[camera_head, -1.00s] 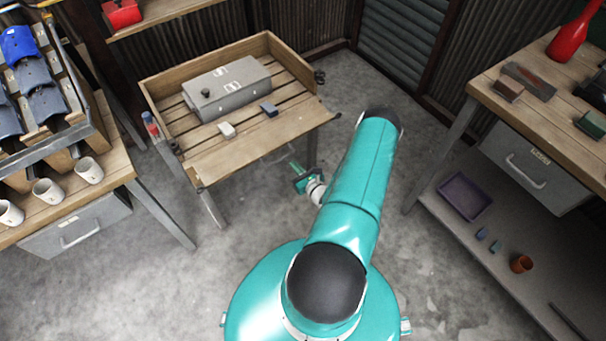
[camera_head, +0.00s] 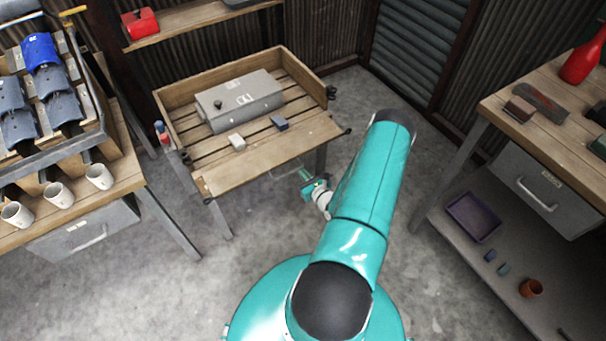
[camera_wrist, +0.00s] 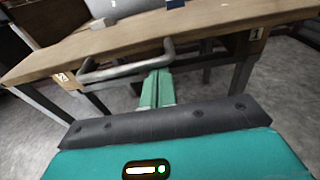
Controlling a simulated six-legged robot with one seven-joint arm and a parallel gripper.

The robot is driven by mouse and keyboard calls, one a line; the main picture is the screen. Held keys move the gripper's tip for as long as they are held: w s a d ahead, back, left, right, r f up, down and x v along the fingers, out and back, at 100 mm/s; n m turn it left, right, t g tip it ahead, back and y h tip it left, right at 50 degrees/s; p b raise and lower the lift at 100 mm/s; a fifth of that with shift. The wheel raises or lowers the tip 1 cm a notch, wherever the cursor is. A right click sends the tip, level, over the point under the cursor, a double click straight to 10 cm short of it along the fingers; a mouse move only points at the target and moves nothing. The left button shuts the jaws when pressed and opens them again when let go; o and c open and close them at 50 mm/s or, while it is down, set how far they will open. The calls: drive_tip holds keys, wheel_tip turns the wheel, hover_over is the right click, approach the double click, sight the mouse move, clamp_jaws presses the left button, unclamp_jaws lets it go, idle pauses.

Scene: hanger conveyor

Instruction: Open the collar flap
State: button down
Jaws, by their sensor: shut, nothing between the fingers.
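The wooden collar (camera_head: 178,88) sits on a slatted table, with raised walls at the back and sides. At its front a wide plain board, which looks like the collar flap (camera_head: 265,155), lies about flat, level with the slats. In the wrist view the flap's edge (camera_wrist: 200,32) crosses the top, with a grey bar handle (camera_wrist: 120,72) below it. My gripper (camera_head: 305,175) is low in front of the table. In the wrist view its green fingers (camera_wrist: 158,88) are shut and empty, their tips overlapping the handle's right part. I cannot tell whether they touch it.
A grey case (camera_head: 240,98), a white block (camera_head: 237,141) and a dark block (camera_head: 279,123) lie on the table inside the collar. A bench with mugs (camera_head: 98,176) stands left, and a workbench (camera_head: 505,120) stands right.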

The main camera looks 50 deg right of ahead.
drive_tip(key=shift+g, duration=0.5)
drive_tip(key=shift+w+r, duration=0.2)
drive_tip(key=shift+r, duration=2.45)
drive_tip(key=shift+d+f, duration=0.1)
drive_tip(key=f+v, duration=0.2)
drive_tip(key=v, duration=0.7)
drive_tip(key=shift+s, duration=0.4)
drive_tip(key=shift+r, duration=0.2)
